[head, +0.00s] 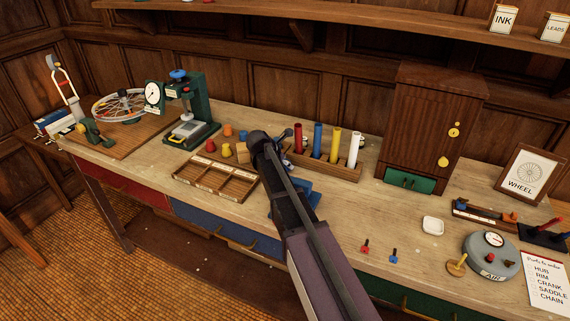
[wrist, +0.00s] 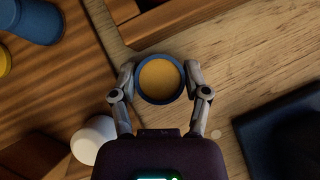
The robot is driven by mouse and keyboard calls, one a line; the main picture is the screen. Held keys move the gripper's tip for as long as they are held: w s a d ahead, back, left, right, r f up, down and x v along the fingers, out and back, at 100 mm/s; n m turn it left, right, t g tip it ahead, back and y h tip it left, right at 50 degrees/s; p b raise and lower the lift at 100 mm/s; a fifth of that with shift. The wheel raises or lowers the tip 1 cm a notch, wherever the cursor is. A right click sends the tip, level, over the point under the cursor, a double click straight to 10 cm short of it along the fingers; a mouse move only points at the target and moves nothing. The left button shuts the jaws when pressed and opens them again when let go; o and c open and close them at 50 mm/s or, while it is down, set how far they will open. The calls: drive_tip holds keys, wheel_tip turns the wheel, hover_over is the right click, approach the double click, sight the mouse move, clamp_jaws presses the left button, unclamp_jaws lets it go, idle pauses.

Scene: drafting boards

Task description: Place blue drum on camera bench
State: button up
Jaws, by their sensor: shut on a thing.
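In the wrist view my gripper (wrist: 160,82) is shut on a round blue-rimmed drum (wrist: 137,85) with an orange-yellow top face. One finger presses on each side of it. In the head view my dark arm comes from the bottom, and its end hides the fingers and most of what they hold. The held drum is over the pale wooden workbench (head: 390,215); I cannot tell whether it touches the top. Nothing in view is clearly marked as the camera bench.
A divided wooden tray (head: 200,186) lies left of my arm. It borders the drum in the wrist view (wrist: 170,30). A rack with blue (head: 317,138), yellow (head: 335,145) and white tubes stands right of my arm. A green press (head: 193,110) stands at left.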

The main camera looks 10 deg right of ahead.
wheel_tip(320, 180, up, 28)
drive_tip(key=p, duration=2.7)
drive_tip(key=shift+f, duration=0.2)
